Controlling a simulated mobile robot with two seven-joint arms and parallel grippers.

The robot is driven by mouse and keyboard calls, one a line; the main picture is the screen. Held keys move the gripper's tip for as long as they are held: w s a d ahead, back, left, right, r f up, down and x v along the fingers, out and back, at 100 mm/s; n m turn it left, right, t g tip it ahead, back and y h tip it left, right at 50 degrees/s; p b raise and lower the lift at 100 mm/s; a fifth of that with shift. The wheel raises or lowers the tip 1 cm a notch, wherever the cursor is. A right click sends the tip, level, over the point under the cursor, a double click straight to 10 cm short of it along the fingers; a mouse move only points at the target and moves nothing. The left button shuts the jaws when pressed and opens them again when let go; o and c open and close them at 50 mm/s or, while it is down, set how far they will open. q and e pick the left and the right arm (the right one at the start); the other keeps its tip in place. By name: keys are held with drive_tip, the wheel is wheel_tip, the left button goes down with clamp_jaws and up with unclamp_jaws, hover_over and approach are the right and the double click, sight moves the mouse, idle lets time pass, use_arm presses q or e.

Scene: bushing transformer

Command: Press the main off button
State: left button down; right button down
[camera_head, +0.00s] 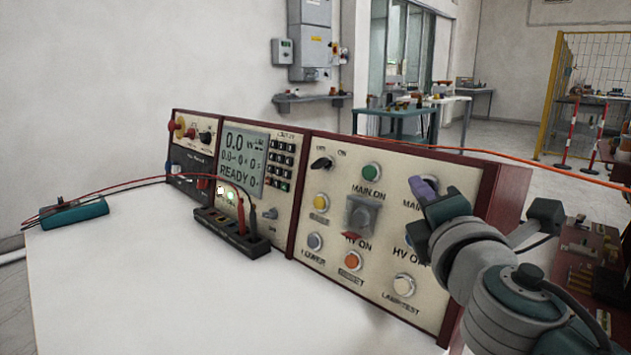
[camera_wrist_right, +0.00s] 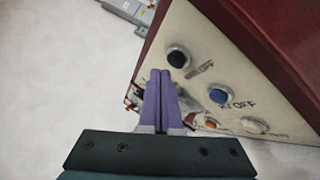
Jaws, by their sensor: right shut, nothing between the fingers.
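The main off button (camera_wrist_right: 177,58) is a round dark cap in a pale ring, near the top corner of the control panel in the right wrist view. In the head view it is hidden behind my right gripper's fingers, with only part of its "MAIN" label showing. My right gripper (camera_head: 422,187) is shut and empty, its purple fingers in front of the panel's upper right. In the right wrist view its fingertips (camera_wrist_right: 160,72) appear just beside the dark button's lower left edge. I cannot tell whether they touch the panel. My left gripper is not in view.
The control panel (camera_head: 325,230) carries a green main on button (camera_head: 371,171), a grey square block (camera_head: 362,215), and an orange (camera_head: 352,260) and a white button (camera_head: 404,285). A blue button (camera_wrist_right: 218,96) sits below the dark one. The white tabletop (camera_head: 150,280) is clear in front.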

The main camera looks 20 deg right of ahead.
drive_tip(key=shift+w+d+f, duration=0.1)
drive_tip(key=shift+w+d, duration=0.05)
drive_tip(key=shift+d, duration=0.25)
drive_tip(key=shift+w+d+f+b, duration=0.15)
drive_tip(key=shift+w+d+b, duration=0.05)
drive_tip(key=shift+d+b, duration=0.2)
idle(0.9)
drive_tip(key=shift+a, duration=0.15)
drive_tip(key=shift+s+a+r, duration=0.25)
drive_tip(key=shift+s+a, duration=0.1)
drive_tip(key=shift+a, duration=0.3)
drive_tip(key=shift+s+a+r+p, duration=0.2)
drive_tip(key=shift+s+a, duration=0.1)
drive_tip(key=shift+a, duration=0.45)
drive_tip(key=shift+s+a+r+p, duration=0.2)
drive_tip(key=shift+s+a, duration=0.15)
drive_tip(key=shift+a, duration=0.4)
drive_tip(key=shift+s+a+r+p, duration=0.2)
drive_tip(key=shift+s+a, duration=0.1)
drive_tip(key=shift+a, duration=0.45)
